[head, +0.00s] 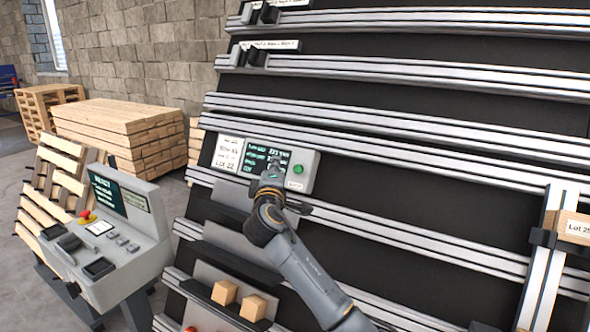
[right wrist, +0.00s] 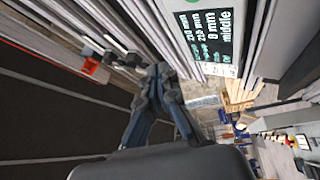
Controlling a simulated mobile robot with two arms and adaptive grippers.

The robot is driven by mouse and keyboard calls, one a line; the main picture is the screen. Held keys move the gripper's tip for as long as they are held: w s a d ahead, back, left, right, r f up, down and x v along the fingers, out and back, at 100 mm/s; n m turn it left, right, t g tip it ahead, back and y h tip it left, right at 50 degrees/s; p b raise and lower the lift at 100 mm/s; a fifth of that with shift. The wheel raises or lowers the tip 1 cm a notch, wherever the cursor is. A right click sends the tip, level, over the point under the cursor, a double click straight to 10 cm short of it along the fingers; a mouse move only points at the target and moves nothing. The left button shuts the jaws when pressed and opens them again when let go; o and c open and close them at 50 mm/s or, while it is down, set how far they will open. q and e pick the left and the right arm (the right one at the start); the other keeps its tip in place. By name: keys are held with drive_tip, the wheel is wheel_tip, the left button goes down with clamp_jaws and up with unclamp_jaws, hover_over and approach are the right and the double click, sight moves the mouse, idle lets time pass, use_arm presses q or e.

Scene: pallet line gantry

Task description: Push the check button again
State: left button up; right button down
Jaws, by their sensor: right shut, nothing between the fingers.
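The check unit (head: 307,160) is a pale box on the sloped rack, with a dark display (head: 262,155) of green and white text. A round green button (head: 298,169) sits at the right of its face, with a small label (head: 296,184) below it. My right gripper (head: 274,166) is shut and empty. In the head view it lies just left of the button and covers the lower right of the display; I cannot tell whether it touches the box.
A console (head: 125,245) with a screen and a red knob stands at the left. Wooden pallets (head: 120,128) are stacked behind it. Steel rails (head: 400,140) cross the rack. Two wooden blocks (head: 224,293) sit on a lower ledge.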

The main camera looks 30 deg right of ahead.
sight(298, 169)
drive_tip(key=shift+w+d+f+b, duration=0.65)
drive_tip(key=shift+d+f+b, duration=0.1)
drive_tip(key=shift+d, duration=0.35)
drive_tip(key=shift+w+d+f+b, duration=0.7)
drive_tip(key=shift+d+b, duration=0.1)
drive_tip(key=shift+d, duration=0.35)
drive_tip(key=shift+w+d+f+b, duration=0.65)
drive_tip(key=shift+d+b, duration=0.1)
drive_tip(key=shift+d, duration=0.35)
drive_tip(key=shift+w+d+f, duration=0.2)
drive_tip(key=shift+d, duration=0.15)
drive_tip(key=shift+w+d+f+b, duration=0.25)
drive_tip(key=shift+d+b, duration=0.15)
drive_tip(key=shift+b, duration=0.25)
drive_tip(key=shift+s+a+r, duration=0.1)
drive_tip(key=shift+a, duration=0.05)
drive_tip(key=shift+s+a+r+p, duration=0.3)
drive_tip(key=shift+s+a+p, duration=0.1)
drive_tip(key=shift+a+p, duration=0.2)
